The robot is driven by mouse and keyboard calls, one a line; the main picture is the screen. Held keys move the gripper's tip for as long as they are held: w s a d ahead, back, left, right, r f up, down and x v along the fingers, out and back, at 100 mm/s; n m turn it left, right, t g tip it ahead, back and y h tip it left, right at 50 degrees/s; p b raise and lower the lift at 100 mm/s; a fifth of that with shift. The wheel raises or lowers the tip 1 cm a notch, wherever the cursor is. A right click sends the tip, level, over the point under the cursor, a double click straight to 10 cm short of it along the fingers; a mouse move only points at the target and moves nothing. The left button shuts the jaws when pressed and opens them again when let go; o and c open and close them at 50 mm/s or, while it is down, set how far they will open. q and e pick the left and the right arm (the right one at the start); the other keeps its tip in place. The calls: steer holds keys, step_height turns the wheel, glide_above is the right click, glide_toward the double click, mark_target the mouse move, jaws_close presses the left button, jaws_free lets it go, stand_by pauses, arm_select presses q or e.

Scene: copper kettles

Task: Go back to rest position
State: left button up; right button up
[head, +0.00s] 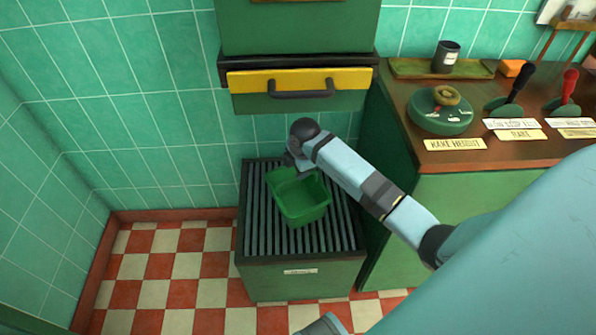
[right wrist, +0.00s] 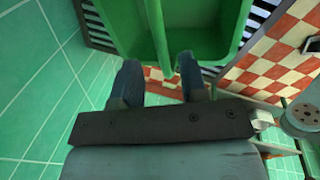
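My right arm reaches in from the right in the head view, and its gripper (head: 293,165) is at the back rim of a green open-topped bin (head: 303,205). The bin looks empty and sits over the dark slatted top of a green cabinet (head: 257,225). In the right wrist view my right gripper's two fingers (right wrist: 160,82) are spread apart. The wall of the green bin (right wrist: 158,35) comes down between them, with gaps showing at its sides. My left gripper is not seen in either view.
A yellow drawer (head: 245,82) with a dark handle is above the cabinet. At the right, a wooden counter (head: 405,110) holds a round green device (head: 440,122), a dark cup (head: 446,57), levers and labels. Checkered floor (head: 180,265) at the left is clear.

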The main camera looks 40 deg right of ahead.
steer(key=shift+s+r, duration=0.2)
steer(key=shift+r, duration=0.9)
steer(key=shift+a, duration=0.1)
